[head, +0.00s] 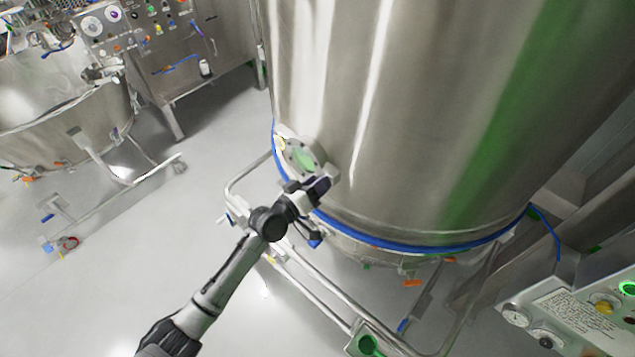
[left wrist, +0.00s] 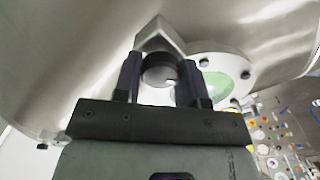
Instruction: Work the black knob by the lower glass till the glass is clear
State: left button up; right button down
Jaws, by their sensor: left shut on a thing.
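The lower glass (head: 304,157) is a small round window with a pale ring, low on the big steel vessel. It looks pale green. In the left wrist view the glass (left wrist: 222,82) lies just right of my fingers, partly hidden by the right one. The black knob (left wrist: 160,69) sits beside it under a grey angled bracket. My left gripper (left wrist: 160,82) is shut on the knob, one finger on each side. In the head view the left gripper (head: 318,190) is just below the glass and hides the knob. My right gripper is not in view.
The steel vessel (head: 410,110) fills the upper middle, with a blue band (head: 400,245) near its bottom. A tubular frame (head: 310,290) stands below it. A control box (head: 570,315) is at the lower right. Another steel bowl (head: 60,125) stands at left, with open floor between.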

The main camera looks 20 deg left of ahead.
pick_arm(q)
jog(key=shift+n, duration=0.9)
jog(key=o, duration=0.9)
jog(key=b+v, duration=0.2)
jog(key=v, duration=1.1)
jog(key=shift+s+a, duration=0.2)
jog(key=shift+s, duration=0.2)
